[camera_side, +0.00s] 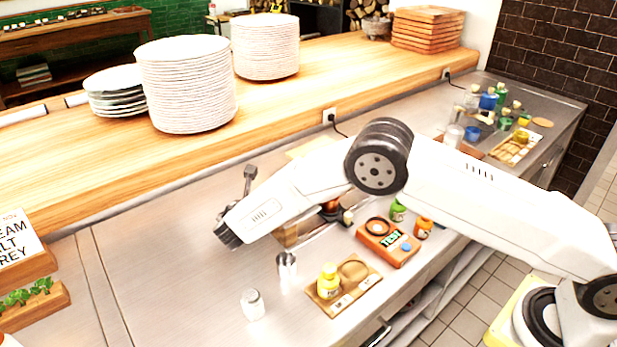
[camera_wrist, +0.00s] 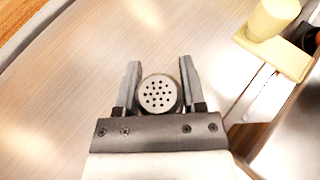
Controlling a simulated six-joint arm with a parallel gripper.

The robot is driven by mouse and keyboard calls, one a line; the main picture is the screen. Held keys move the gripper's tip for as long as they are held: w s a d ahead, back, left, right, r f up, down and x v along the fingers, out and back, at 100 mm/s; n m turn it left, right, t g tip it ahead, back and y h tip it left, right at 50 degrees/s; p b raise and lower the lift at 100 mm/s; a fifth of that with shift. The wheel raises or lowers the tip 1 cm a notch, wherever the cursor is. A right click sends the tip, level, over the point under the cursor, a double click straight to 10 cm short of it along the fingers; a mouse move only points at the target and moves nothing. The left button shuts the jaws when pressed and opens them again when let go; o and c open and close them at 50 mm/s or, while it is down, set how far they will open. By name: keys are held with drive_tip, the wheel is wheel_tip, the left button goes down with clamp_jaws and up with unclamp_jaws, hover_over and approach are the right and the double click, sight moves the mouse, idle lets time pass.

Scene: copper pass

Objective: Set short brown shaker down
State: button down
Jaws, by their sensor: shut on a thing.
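In the wrist view, my gripper (camera_wrist: 158,84) has its two fingers on either side of a round shaker, the short brown shaker (camera_wrist: 158,93), and is shut on it. I see its grey top with several small holes from above. Its side and base are hidden, so I cannot see its body colour or whether it touches the counter. In the side view I cannot make out the fingers or the held shaker clearly. The steel counter (camera_side: 165,285) also shows below the gripper in the wrist view (camera_wrist: 70,95).
A yellow bottle (camera_side: 328,281) stands on a tan board (camera_side: 343,300). A small white shaker (camera_side: 252,304) and a metal cup-like item (camera_side: 287,265) stand nearby. An orange scale (camera_side: 388,243) lies right of them. The counter's left part is clear. Plates (camera_side: 186,85) stack on the wooden shelf.

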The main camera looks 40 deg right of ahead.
drive_tip(key=shift+f, duration=0.2)
drive_tip(key=shift+f, duration=0.2)
drive_tip(key=shift+c, duration=0.9)
unclamp_jaws()
drive_tip(key=shift+r, duration=0.15)
drive_tip(key=shift+s+a+r, duration=0.15)
drive_tip(key=shift+a, duration=0.05)
drive_tip(key=v, duration=1.1)
drive_tip(key=shift+s+a+r, duration=0.1)
drive_tip(key=shift+s+a, duration=0.05)
drive_tip(key=shift+s, duration=0.05)
